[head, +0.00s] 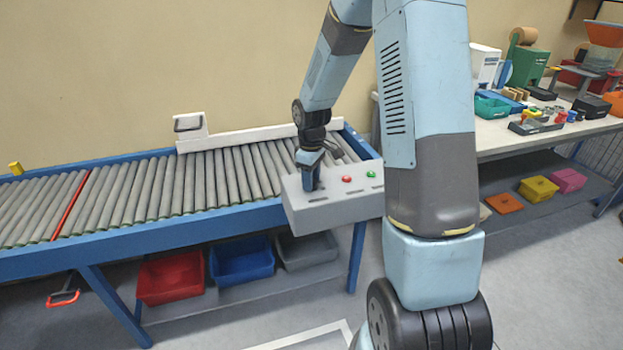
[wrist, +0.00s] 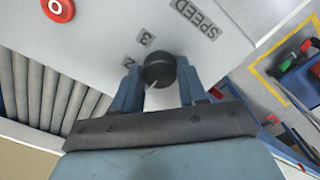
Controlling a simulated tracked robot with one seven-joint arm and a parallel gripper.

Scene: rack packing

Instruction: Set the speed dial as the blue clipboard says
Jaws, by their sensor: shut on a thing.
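The speed dial (wrist: 159,66) is a black round knob on a pale grey control box (head: 335,206). My gripper (wrist: 159,80) is shut on the dial, with one blue finger on each side. The SPEED label (wrist: 196,18) and the numbers 3 and 2 show beside the dial; any other number is hidden by the fingers. A pale pointer line on the dial slants to the lower left in the wrist view. In the head view my gripper (head: 309,172) comes down onto the box's left part and hides the dial. I cannot make out a readable blue clipboard.
A red button (head: 347,180) and a green button (head: 371,174) sit on the box right of my gripper. The roller conveyor (head: 130,193) runs left. Red (head: 170,281), blue (head: 240,262) and grey bins stand beneath. A cluttered workbench (head: 490,143) stands right.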

